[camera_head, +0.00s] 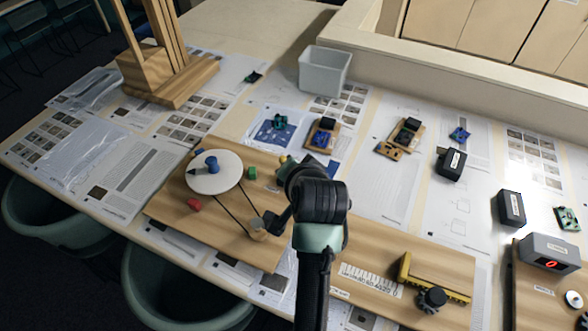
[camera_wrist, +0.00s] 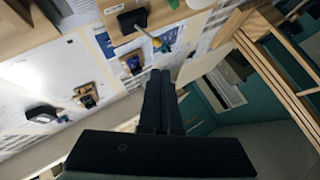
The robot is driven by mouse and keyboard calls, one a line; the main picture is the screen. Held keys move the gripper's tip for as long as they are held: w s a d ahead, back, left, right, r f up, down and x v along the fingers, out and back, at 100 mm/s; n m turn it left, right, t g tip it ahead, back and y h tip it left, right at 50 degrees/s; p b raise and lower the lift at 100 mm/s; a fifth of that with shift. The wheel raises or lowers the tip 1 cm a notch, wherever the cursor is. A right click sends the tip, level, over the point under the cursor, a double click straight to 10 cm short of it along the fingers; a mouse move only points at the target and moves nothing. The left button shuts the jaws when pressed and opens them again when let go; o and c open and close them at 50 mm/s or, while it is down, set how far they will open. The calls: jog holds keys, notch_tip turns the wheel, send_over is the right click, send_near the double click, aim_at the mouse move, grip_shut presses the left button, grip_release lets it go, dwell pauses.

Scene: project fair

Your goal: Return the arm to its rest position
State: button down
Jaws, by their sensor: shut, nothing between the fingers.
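The fingers point out over the table and hold no object. In the head view the arm's dark upper links hide part of the board, and the fingertips cannot be made out clearly.
Beside the arm, the board (camera_head: 165,208) carries a white disc (camera_head: 226,178) with a blue knob, plus red and green blocks. A grey bin (camera_head: 325,72), a wooden stand (camera_head: 150,85) and small electronics stand farther back.

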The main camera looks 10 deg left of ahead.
jog(key=shift+s+d+r, duration=0.15)
jog(key=shift+s+r, duration=0.05)
jog(key=shift+s+r, duration=0.1)
jog(key=shift+s, duration=0.05)
dwell(0.4)
